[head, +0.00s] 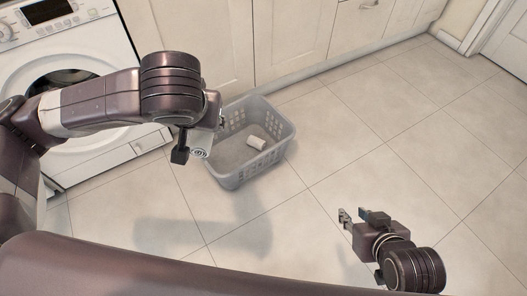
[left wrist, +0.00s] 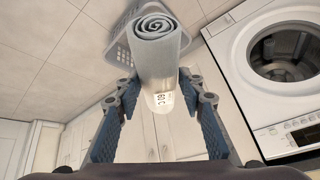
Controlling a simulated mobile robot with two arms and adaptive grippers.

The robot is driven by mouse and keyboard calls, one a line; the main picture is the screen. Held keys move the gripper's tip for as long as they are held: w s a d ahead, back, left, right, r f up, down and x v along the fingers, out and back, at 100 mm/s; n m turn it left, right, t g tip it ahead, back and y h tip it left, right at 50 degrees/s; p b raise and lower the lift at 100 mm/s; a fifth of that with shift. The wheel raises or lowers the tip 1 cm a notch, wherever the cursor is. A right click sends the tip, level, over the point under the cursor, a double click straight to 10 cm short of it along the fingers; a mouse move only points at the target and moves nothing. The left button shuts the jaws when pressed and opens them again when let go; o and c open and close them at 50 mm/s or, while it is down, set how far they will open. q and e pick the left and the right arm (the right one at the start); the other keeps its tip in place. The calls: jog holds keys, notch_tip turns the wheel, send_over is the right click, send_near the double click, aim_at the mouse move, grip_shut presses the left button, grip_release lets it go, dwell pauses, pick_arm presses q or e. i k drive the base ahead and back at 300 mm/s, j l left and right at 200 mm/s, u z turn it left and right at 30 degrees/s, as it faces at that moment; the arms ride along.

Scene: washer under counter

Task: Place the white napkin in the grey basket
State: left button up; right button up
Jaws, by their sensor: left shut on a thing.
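My left gripper (head: 194,146) is shut on a rolled white napkin (head: 201,151), which hangs with its spiral end showing. In the left wrist view the napkin (left wrist: 158,60) stands out from between the two fingers (left wrist: 160,110), with a small printed mark near them. The grey basket (head: 232,179) stands on the floor; the napkin appears in front of its left side in the head view. How high the napkin is above the rim I cannot tell. The basket (left wrist: 121,52) shows partly behind the napkin in the wrist view. My right gripper (head: 354,214) looks open and empty.
A white washer (head: 125,145) stands at the left, beside cream cabinets (head: 290,40) behind the basket. The tiled floor (head: 420,140) to the right is clear.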

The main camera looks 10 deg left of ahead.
aim_at(247, 158)
jog(key=i+j+z, duration=0.1)
jog(key=j+z, duration=1.45)
jog(key=l, duration=0.1)
